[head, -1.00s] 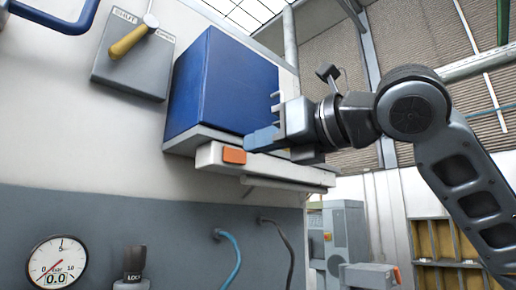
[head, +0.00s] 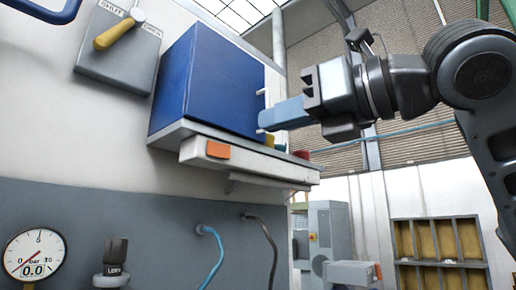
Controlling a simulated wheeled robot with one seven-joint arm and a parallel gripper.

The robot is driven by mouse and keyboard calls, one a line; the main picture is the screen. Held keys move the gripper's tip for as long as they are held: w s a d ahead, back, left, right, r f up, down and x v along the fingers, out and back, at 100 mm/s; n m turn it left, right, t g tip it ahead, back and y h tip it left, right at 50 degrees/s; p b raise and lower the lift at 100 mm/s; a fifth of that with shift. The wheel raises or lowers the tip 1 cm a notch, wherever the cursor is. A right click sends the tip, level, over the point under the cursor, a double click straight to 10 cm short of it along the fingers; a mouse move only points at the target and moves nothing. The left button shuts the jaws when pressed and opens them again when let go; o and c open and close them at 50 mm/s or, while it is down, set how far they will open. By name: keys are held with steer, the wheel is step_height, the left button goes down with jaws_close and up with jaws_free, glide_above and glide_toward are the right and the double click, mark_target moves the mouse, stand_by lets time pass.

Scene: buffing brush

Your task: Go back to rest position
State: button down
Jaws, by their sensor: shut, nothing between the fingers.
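My gripper (head: 268,116) is in the head view, at the end of my arm reaching in from the right. Its light blue fingers are together, with nothing seen between them. They overlap the right side of the blue box (head: 205,85) in the picture; I cannot tell whether they touch it. The box sits on a grey wall shelf (head: 215,152) with an orange patch on its front. Small yellow and red items (head: 301,154) show on the shelf below the gripper.
A lever switch with a yellow handle (head: 115,35) is at upper left. A pressure gauge (head: 33,257) and a black knob (head: 114,255) are at lower left. Blue and black hoses (head: 213,255) hang below the shelf. A grey machine (head: 328,235) and a wooden rack (head: 440,240) stand farther back.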

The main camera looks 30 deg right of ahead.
steer(key=w+d+f+m+t+y, duration=0.1)
steer(key=w+d+f+m+t, duration=0.2)
steer(key=f+m, duration=0.35)
steer(key=w+d+f+m+t+y, duration=0.15)
steer(key=f+m, duration=0.25)
steer(key=m, duration=0.6)
step_height(320, 180, down, 24)
steer(key=s+d+m+h, duration=0.1)
steer(key=m+h, duration=0.9)
steer(key=m, duration=0.7)
steer(key=s+a+f+m+g+h, duration=0.15)
steer(key=s+f+m, duration=0.25)
steer(key=s+f, duration=0.5)
steer(key=s+a+f+m+g, duration=0.1)
steer(key=s+f, duration=0.3)
steer(key=s, duration=0.4)
steer(key=s+f+m+g+y, duration=0.1)
steer(key=s+f+g, duration=0.1)
steer(key=s+f, duration=0.3)
steer(key=s+a+f+m+g, duration=0.1)
steer(key=s+f, duration=0.4)
steer(key=s, duration=0.7)
steer(key=shift+a+f+g+y, duration=0.15)
steer(key=shift+a+g+y, duration=0.15)
steer(key=shift+a, duration=0.05)
